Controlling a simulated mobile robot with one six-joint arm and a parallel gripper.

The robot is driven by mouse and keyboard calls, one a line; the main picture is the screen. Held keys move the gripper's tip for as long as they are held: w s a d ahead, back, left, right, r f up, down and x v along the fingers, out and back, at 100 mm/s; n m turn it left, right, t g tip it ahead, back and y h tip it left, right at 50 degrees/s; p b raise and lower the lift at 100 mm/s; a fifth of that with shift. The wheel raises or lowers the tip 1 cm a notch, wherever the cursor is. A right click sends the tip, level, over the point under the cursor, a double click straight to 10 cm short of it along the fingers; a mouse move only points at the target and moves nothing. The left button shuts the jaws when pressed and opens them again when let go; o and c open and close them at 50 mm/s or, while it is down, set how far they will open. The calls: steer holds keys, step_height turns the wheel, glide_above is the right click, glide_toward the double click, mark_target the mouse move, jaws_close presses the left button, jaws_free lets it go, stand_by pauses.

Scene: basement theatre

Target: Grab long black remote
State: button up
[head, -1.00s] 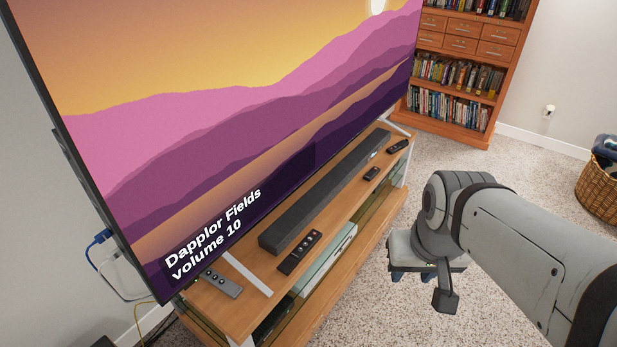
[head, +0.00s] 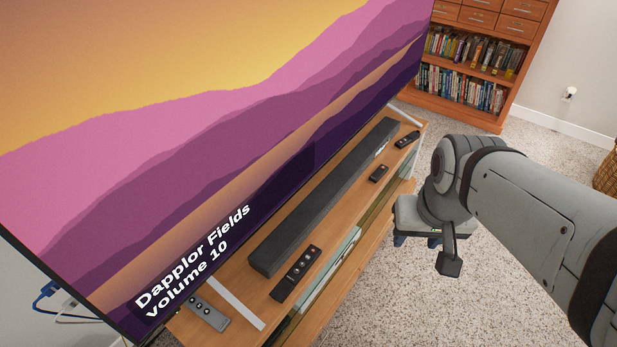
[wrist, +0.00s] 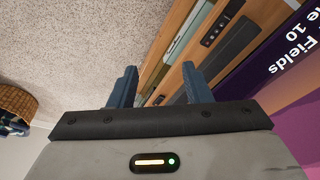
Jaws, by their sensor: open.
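The long black remote (head: 296,273) lies on the wooden TV stand, in front of the near end of the soundbar. It also shows in the wrist view (wrist: 222,24) near the top, beyond my fingers and to their right. My gripper (wrist: 160,80) is open, with its two blue fingers apart and nothing held. In the head view my gripper (head: 418,240) hangs right of the stand, over the carpet, apart from the long remote. Its fingers are mostly hidden there by my wrist.
A grey remote (head: 209,313) and two shorter black remotes (head: 378,173) (head: 407,139) lie on the stand (head: 258,297). The soundbar (head: 325,200) and large TV (head: 230,130) stand behind. A bookcase (head: 475,70) is at the back. Carpet right of the stand is clear.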

steer(key=shift+o, duration=0.7)
steer(key=w+a+f+m+g+b, duration=0.1)
steer(key=w+a+f+b, duration=0.3)
steer(key=w+f, duration=0.3)
steer(key=shift+w+a+f+m+b, duration=0.15)
steer(key=shift+w+f+m+b, duration=0.15)
steer(key=shift+w+f, duration=0.15)
steer(key=m+g+b, duration=0.2)
steer(key=m+b, duration=0.2)
steer(key=b, duration=0.5)
glide_above(300, 267)
step_height(300, 267, down, 29)
steer(key=shift+f, duration=0.2)
step_height(300, 267, down, 6)
steer(key=shift+r, duration=0.1)
steer(key=shift+c, duration=0.2)
steer(key=c, duration=0.7)
